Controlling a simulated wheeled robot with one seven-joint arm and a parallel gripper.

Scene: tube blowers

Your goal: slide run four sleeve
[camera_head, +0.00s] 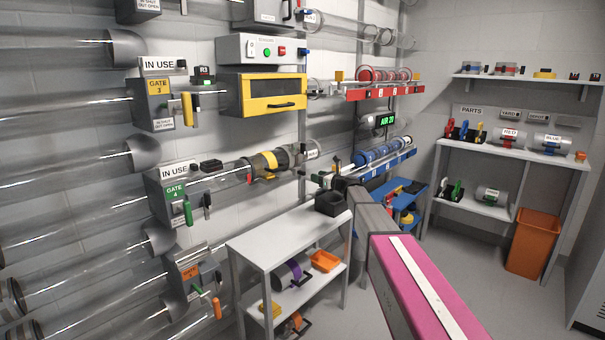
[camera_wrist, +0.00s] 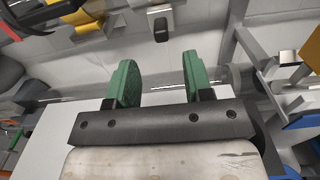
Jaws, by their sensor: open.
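Run four is the clear tube at the green gate 4 box (camera_head: 176,198), which carries an IN USE sign. A black and yellow sleeve (camera_head: 271,161) sits around this tube, right of the gate box, with a red part at its lower left. My gripper (camera_wrist: 158,77) shows in the wrist view with two green fingers spread apart and nothing between them. A yellow and dark part (camera_wrist: 76,17) shows at the wrist view's upper left; I cannot tell if it is the sleeve. My fingers are not clearly seen in the head view.
A white table (camera_head: 290,233) with a black bin (camera_head: 330,203) stands below the tube. A yellow-framed box (camera_head: 270,94) hangs above. The blue rack (camera_head: 388,163) and red rack (camera_head: 385,92) are to the right. An orange bin (camera_head: 533,243) stands at the far right.

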